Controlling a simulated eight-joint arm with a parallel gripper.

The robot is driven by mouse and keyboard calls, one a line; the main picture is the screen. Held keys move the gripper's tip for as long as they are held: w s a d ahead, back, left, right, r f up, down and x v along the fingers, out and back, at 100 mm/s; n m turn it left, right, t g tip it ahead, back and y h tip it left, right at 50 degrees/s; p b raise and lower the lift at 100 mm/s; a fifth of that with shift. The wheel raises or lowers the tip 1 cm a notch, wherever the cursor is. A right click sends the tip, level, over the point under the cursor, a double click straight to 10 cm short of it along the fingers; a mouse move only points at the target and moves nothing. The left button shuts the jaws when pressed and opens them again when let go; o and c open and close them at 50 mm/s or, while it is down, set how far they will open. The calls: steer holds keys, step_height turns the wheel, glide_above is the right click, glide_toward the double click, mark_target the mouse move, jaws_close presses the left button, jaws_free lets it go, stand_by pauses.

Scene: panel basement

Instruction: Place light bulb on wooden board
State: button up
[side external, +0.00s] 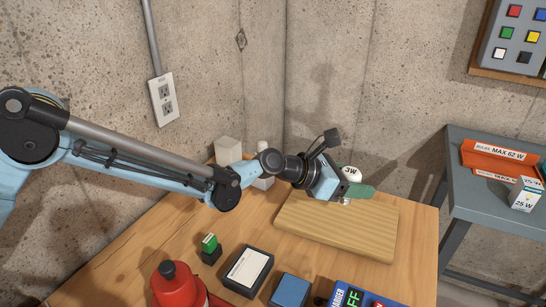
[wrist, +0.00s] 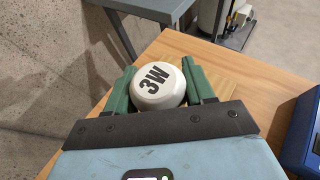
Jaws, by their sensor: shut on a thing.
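The wooden board (side external: 335,228) lies flat on the table. My gripper and the bulb are at the board's back edge in the side view. The bulb's lower end is mostly hidden by the fingers, and I cannot tell whether it touches the board.
The wooden table (side external: 205,235) holds a red canister (side external: 175,287), a black-framed box (side external: 247,270), a blue box (side external: 290,290) and a small green-and-black block (side external: 210,248) in front. White objects (side external: 228,150) stand behind my arm. A grey side table (side external: 500,210) stands right. The board's front is clear.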

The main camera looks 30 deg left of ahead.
steer(key=shift+w+a+f, duration=0.35)
steer(key=shift+w+f, duration=0.15)
steer(key=shift+w, duration=0.15)
steer(key=shift+w+f, duration=0.1)
steer(key=shift+f, duration=1.95)
steer(key=shift+f, duration=0.1)
steer(key=o, duration=1)
steer(key=shift+o, duration=0.2)
